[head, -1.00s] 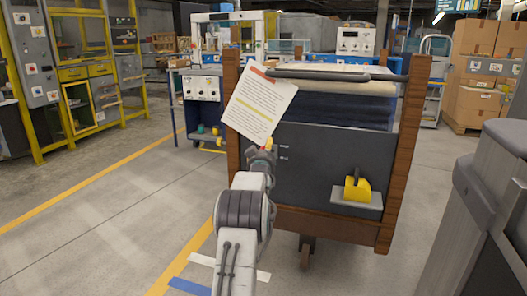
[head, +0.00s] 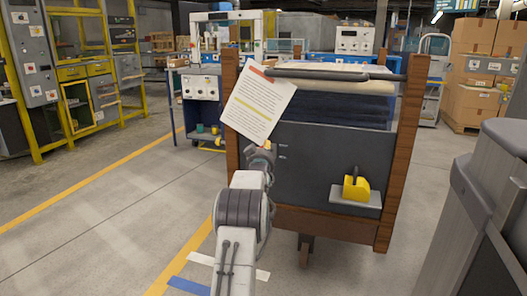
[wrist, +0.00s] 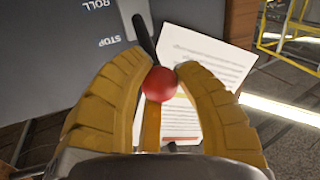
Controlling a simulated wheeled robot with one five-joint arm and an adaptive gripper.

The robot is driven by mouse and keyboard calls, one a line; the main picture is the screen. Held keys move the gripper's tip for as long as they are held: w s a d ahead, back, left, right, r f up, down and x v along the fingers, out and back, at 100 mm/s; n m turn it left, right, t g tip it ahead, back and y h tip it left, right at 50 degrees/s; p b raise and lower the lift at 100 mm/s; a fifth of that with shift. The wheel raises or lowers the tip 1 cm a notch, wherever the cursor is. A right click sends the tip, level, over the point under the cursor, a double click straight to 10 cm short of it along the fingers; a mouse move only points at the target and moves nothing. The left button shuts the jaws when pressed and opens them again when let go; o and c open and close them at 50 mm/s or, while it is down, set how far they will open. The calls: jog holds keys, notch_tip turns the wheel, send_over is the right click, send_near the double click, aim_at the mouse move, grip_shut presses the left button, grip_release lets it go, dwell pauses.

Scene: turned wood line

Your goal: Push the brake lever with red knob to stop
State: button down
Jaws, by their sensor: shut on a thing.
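The brake lever is a black rod (wrist: 144,36) with a red knob (wrist: 158,84), on the dark front panel (wrist: 55,50) of a wooden-post cart. In the wrist view my gripper (wrist: 160,72) has its yellow fingers closed around the knob, one on each side. The words STOP (wrist: 108,41) and ROLL (wrist: 97,5) appear upside down on the panel, left of the rod. In the head view my gripper (head: 265,147) is at the panel's left side, and my wrist mostly hides the lever. I cannot tell which word the lever is set at.
A printed sheet (head: 258,105) hangs tilted at the cart's upper left, close above my gripper. A yellow block (head: 356,188) sits on a grey ledge (head: 345,199) at the panel's lower right. A grey machine (head: 480,210) stands close on the right. The floor (head: 100,215) to the left is clear.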

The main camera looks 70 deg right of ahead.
jog(key=shift+d+r+y+p, duration=0.15)
jog(key=shift+r+y+p, duration=0.25)
jog(key=shift+r+p, duration=0.2)
jog(key=shift+w+d+r, duration=0.1)
jog(key=shift+d+r, duration=0.15)
jog(key=c, duration=0.9)
grip_release()
jog(key=shift+f, duration=0.1)
jog(key=shift+a, duration=0.15)
jog(key=shift+v, duration=5.85)
